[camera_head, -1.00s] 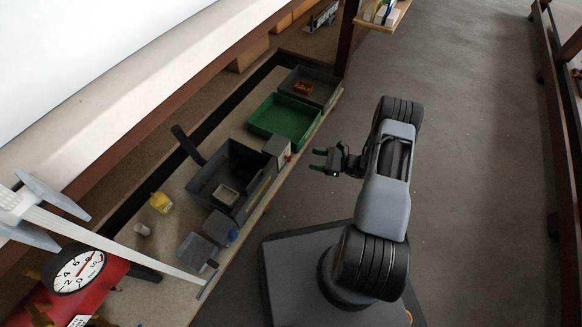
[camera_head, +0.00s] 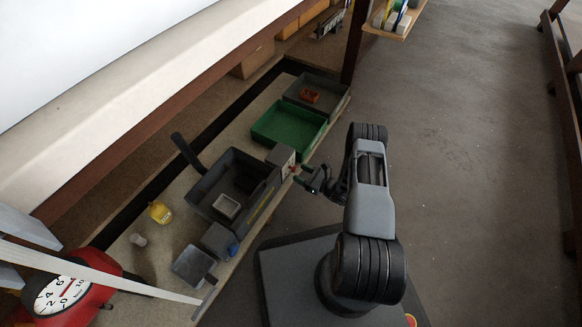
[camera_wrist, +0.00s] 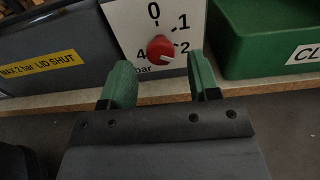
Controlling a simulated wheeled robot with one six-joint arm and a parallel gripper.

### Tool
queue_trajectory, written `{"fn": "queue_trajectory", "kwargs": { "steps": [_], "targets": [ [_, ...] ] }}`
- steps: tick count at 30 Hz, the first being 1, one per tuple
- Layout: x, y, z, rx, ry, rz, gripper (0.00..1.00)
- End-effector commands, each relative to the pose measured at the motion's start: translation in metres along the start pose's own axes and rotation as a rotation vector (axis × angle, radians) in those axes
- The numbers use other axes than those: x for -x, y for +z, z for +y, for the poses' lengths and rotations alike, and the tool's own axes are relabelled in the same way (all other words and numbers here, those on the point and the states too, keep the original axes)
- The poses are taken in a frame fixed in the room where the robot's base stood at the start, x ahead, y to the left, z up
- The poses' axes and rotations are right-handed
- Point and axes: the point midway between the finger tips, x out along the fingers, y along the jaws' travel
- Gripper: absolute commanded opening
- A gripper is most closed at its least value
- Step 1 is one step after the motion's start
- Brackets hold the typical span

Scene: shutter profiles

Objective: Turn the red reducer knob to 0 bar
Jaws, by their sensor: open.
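The red reducer knob (camera_wrist: 160,48) sits on a white dial plate (camera_wrist: 122,22) marked 0 at the top, 1 and 2 on the right, and 4 at lower left, with "bar". Its white mark points to the lower right, near the 2. In the head view, the knob's grey box (camera_head: 281,155) stands at the bench's front edge. My gripper (camera_wrist: 160,75) is open, its green fingers apart to the left and right of the knob in the picture. I cannot tell whether they reach around it. The gripper (camera_head: 305,180) is close in front of the box in the head view.
A grey bin labelled "MAX 2 bar LID SHUT" (camera_wrist: 42,65) is left of the dial. A green tray (camera_head: 290,124) is on the other side. A red gauge (camera_head: 62,296) is at lower left. The floor right of my arm is clear.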

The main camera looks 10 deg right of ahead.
Motion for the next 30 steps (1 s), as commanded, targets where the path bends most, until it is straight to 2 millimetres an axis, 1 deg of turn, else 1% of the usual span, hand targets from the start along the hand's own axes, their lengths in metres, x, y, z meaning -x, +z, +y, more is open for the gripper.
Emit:
{"fn": "queue_trajectory", "kwargs": {
  "steps": [3,9,20,30],
  "targets": [
    [-0.008,0.0,0.002,0.0,-0.007,0.0,0.56],
    [-0.014,0.0,0.003,0.0,-0.017,0.0,0.56],
    [-0.016,0.0,0.003,0.0,-0.019,0.0,0.56],
    [-0.016,0.0,0.004,0.0,-0.017,0.0,0.24]
  ]
}}
